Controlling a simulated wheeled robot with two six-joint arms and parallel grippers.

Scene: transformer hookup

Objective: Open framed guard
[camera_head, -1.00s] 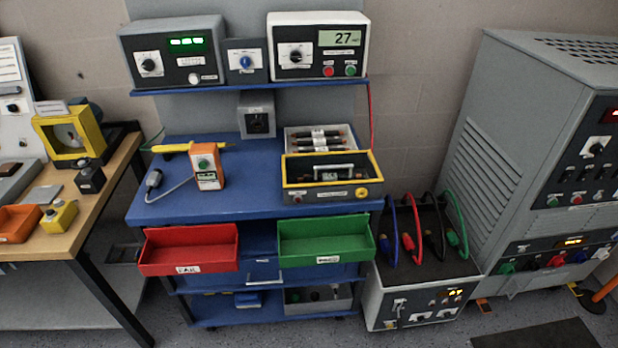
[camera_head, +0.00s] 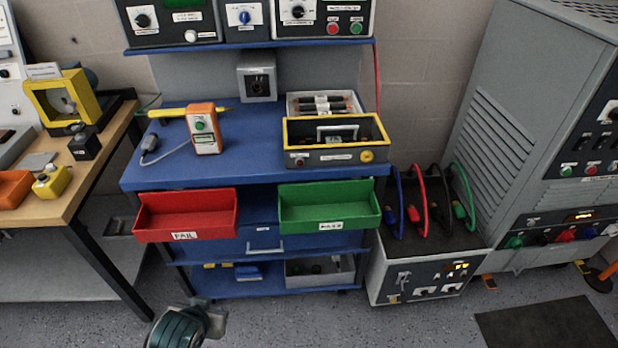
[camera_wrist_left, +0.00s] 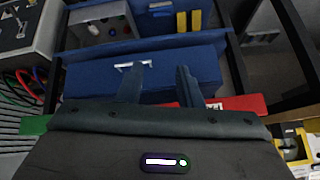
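A yellow square-framed guard (camera_head: 91,95) stands upright on a dark base on the wooden bench at the left. Its frame surrounds a pale panel or dial, and it looks closed. My left gripper (camera_wrist_left: 158,78) is open and empty in the left wrist view, in front of the blue cart's drawer. In the head view only part of my left arm shows at the bottom, well below and right of the guard. My right gripper is not in view.
The wooden bench (camera_head: 99,155) also carries a yellow button box (camera_head: 54,182), a small black block (camera_head: 84,146) and an orange bin (camera_head: 14,189). The blue cart (camera_head: 245,140) has red (camera_head: 185,217) and green (camera_head: 330,208) bins jutting from its front. Open floor lies before the cart.

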